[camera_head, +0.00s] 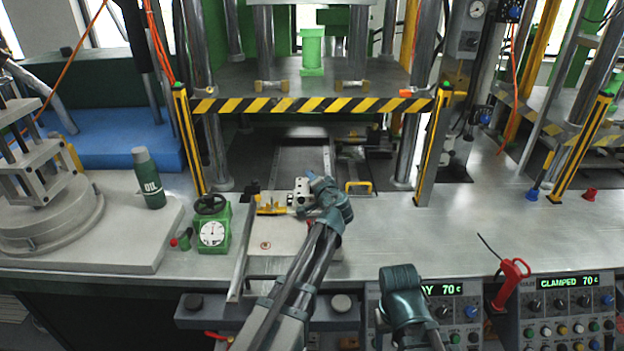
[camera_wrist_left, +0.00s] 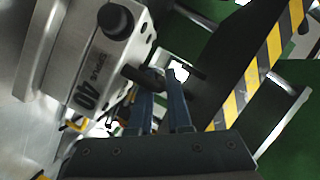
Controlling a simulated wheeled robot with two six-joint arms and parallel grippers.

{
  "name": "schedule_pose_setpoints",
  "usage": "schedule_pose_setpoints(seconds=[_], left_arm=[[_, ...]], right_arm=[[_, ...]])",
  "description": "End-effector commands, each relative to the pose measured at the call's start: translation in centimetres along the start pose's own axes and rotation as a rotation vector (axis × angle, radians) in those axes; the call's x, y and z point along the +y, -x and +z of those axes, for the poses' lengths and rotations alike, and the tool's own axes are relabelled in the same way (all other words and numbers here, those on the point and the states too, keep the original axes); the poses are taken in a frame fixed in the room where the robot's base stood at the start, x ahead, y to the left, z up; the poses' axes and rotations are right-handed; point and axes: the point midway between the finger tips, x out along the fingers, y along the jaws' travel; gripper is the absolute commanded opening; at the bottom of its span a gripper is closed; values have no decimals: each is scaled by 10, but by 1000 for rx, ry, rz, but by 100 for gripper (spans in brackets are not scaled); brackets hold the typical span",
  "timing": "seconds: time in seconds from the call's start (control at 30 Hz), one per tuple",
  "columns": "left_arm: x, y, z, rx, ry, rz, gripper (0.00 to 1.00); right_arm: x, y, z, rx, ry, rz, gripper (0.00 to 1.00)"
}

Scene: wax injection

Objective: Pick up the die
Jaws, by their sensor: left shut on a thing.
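The die (camera_head: 301,188) is a small pale metal block with dark holes, in front of the press opening in the head view. In the left wrist view the die (camera_wrist_left: 100,65) is large at the upper left, marked 40, with a black knob on top and a black peg at its side. My left gripper (camera_head: 314,182) is at the right side of the die. In the wrist view its two blue fingers (camera_wrist_left: 160,88) are closed around the black peg. The fingers partly hide the peg. Of my right arm only a teal wrist part shows; its fingers are not visible.
A yellow-black striped bar (camera_head: 310,105) crosses above the opening, between striped posts. A pale plate (camera_head: 272,243) lies on the bench below the die. A green dial gauge (camera_head: 212,231) and an oil bottle (camera_head: 148,180) stand to the left. The bench at right is mostly clear.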

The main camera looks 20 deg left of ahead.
Motion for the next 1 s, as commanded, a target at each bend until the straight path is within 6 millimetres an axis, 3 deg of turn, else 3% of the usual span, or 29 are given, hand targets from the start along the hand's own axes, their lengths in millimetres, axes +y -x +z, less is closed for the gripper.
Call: schedule_pose_setpoints(seconds=[0.03,0.7,1.0], left_arm=[[-11,3,-7,2,-3,-2,0],[-104,27,-65,2,-2,-2,0],[-130,33,-81,2,-2,-2,0]], right_arm=[[1,12,1,0,0,0,62],[12,125,7,0,0,0,62],[15,155,9,0,1,0,62]])
